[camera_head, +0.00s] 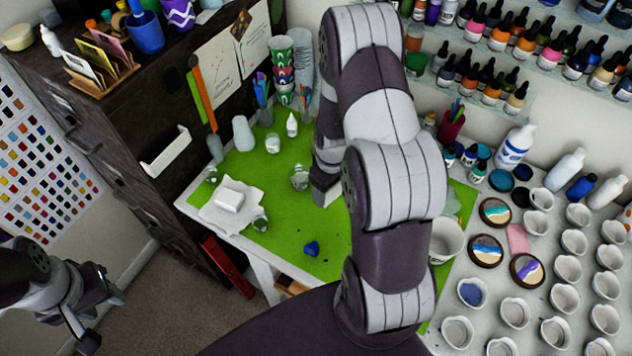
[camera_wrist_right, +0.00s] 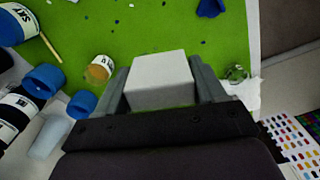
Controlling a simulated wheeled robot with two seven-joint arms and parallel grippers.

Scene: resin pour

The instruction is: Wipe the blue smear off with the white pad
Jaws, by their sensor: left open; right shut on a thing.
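My right gripper (camera_head: 325,192) is over the green mat (camera_head: 290,225), partly hidden by my own arm. It is shut on the white pad (camera_wrist_right: 160,78), a pale block that fills the space between its fingers in the right wrist view. A blue patch (camera_head: 312,248) lies on the mat nearer the front, apart from the gripper. It also shows at the top of the right wrist view (camera_wrist_right: 211,8). I cannot tell whether it is flat or raised. Small dark specks dot the mat around it. My left gripper (camera_head: 101,306) is open and empty, off the table at lower left.
A white block (camera_head: 229,200) sits on crumpled white paper (camera_head: 209,217) at the mat's left edge. Small clear cups (camera_head: 300,177) and bottles (camera_head: 292,124) stand on the mat. Several white cups (camera_head: 472,292) crowd the right. The mat's front middle is mostly clear.

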